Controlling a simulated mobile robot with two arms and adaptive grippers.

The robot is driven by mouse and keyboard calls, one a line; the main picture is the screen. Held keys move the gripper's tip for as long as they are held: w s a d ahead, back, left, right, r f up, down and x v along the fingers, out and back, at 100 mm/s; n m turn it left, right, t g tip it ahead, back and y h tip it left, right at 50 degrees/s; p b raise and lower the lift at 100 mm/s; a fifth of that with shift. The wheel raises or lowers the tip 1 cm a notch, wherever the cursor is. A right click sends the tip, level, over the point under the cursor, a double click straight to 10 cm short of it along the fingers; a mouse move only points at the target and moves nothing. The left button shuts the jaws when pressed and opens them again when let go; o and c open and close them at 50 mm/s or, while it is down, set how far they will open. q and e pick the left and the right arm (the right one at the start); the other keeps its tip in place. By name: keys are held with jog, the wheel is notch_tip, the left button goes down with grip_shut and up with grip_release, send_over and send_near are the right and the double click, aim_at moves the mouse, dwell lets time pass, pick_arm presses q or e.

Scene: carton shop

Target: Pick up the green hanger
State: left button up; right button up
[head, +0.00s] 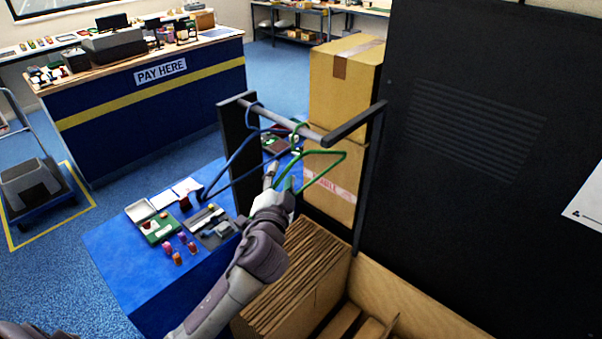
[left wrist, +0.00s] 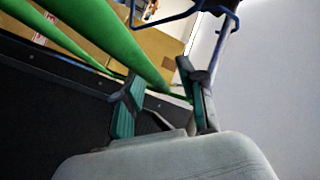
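The green hanger (head: 322,152) hangs by its hook from the bar of a dark rack (head: 351,126) in the head view. In the left wrist view its thick green tubes (left wrist: 114,38) run from the upper left toward the gripper. My left gripper (head: 279,178) is at the hanger's left side. In the left wrist view (left wrist: 160,85) its two fingers stand apart, with a green tube passing in or just behind the gap; whether they touch it I cannot tell. My right gripper is not in view.
A blue hanger (head: 233,160) hangs on the same bar to the left. A blue table (head: 125,262) with small goods stands below. Stacked cartons (head: 342,80) stand behind the rack, and flat cardboard (head: 300,270) is in front. A large black panel (head: 480,150) closes the right side.

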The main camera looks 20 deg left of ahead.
pick_arm(q)
grip_shut()
jog(key=shift+r, duration=0.6)
notch_tip(320, 180, up, 2)
jog(key=shift+r+b, duration=0.15)
jog(key=shift+b, duration=0.45)
jog(key=p+v, duration=0.2)
jog(key=v, duration=1.6)
jog(key=shift+p, duration=0.35)
